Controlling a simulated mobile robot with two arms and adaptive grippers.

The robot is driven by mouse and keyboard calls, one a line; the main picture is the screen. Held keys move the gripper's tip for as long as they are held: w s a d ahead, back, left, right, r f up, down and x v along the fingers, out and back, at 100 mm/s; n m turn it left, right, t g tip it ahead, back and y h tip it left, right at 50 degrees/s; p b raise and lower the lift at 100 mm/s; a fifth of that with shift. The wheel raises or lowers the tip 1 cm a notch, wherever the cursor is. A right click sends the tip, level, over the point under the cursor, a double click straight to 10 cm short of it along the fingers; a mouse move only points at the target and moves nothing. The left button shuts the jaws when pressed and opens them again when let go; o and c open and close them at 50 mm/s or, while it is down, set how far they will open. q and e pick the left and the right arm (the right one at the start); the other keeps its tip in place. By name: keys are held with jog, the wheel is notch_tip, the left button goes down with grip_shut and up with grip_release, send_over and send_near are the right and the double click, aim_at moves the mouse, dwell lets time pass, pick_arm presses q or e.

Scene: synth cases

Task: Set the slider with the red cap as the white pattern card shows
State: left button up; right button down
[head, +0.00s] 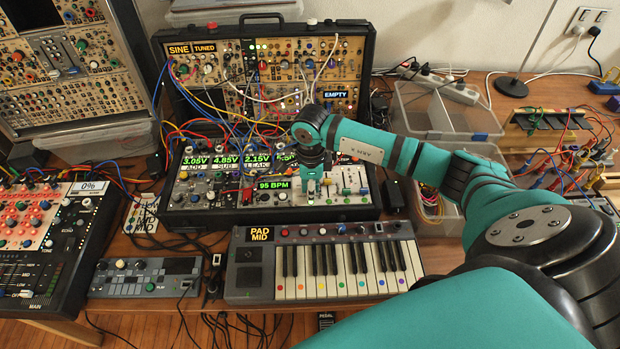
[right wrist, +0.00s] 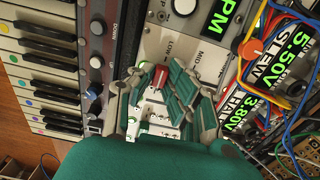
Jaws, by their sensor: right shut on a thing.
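A pale panel with several sliders (head: 350,181) sits at the lower right of the open synth case in the head view. My right gripper (head: 311,190) reaches down over the left part of this panel. In the right wrist view, a red cap (right wrist: 158,76) shows between the fingertips of my right gripper (right wrist: 157,88), which is shut on it. The slider's slot is largely hidden by the fingers. A white card with black marks (head: 142,216), which looks like the pattern card, lies left of the case; its pattern is too small to read. My left gripper is in neither view.
Patch cables (head: 225,110) hang thickly across the case left of my right gripper. A small keyboard (head: 325,262) stands in front of the case. A clear plastic box (head: 430,112) stands at the right. A mixer (head: 50,235) stands at the far left.

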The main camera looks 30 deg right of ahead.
jog(key=c, duration=1.3)
grip_release()
jog(key=shift+s+a, duration=0.1)
jog(key=shift+s, duration=0.05)
